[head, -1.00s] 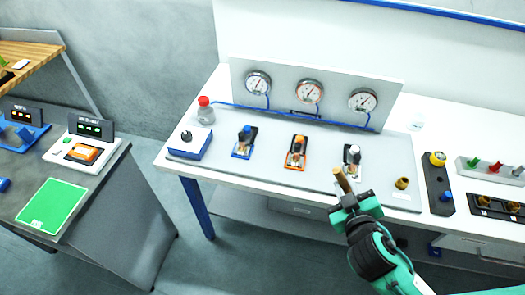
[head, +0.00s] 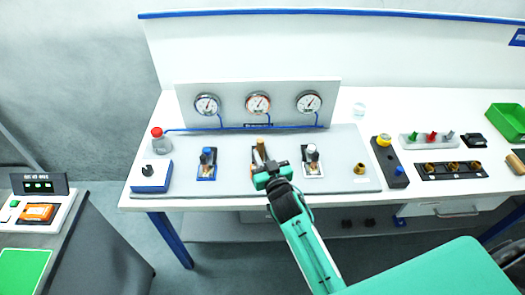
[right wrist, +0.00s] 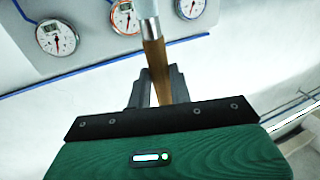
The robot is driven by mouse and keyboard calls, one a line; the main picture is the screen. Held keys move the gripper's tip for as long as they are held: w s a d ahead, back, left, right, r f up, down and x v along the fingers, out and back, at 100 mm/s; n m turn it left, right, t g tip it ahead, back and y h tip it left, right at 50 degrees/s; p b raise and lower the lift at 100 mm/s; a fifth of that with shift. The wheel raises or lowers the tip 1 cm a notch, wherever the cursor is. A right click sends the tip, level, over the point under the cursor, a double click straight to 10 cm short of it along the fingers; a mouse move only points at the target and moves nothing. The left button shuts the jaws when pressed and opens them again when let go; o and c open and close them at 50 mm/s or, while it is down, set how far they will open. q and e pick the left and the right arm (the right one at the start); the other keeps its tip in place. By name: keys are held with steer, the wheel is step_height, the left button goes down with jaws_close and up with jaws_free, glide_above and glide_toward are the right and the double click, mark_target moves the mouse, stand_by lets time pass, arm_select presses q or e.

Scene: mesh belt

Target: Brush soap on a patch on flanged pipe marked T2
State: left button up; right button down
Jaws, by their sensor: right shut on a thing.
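My right gripper (head: 268,168) is shut on a brush (head: 261,149) with a brown wooden handle. In the right wrist view the handle (right wrist: 156,65) stands up from between the fingers (right wrist: 153,88) to a pale metal collar, and the brush's far end is cut off. Three small pipe fixtures stand on the grey panel: a blue one (head: 208,160), an orange one mostly hidden behind the gripper and brush, and a white one (head: 312,156) just right of the gripper. I cannot read a T2 mark or tell whether the brush touches anything. My left gripper is not in view.
Three gauges (head: 258,104) stand on a backboard behind the fixtures. A red-capped bottle (head: 158,139) and blue box (head: 150,177) are left. A brass cup (head: 359,168) and a black block with a yellow button (head: 384,141) are right. The grey panel's front strip (head: 225,189) is clear.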

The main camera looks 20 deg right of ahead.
steer(key=shift+a, duration=0.1)
stand_by(0.3)
steer(key=w+f+b, duration=0.1)
steer(key=f, duration=0.1)
steer(key=f+b, duration=0.2)
steer(key=w+f+b, duration=0.1)
steer(key=f, duration=0.1)
steer(key=shift+w+d+b, duration=0.3)
steer(key=shift+d+b, duration=0.1)
steer(key=shift+w+d+f, duration=0.2)
steer(key=shift+w, duration=0.45)
steer(key=shift+f+b, duration=0.35)
steer(key=shift+b, duration=0.1)
steer(key=shift+d, duration=0.15)
steer(key=shift+a, duration=0.25)
stand_by(0.8)
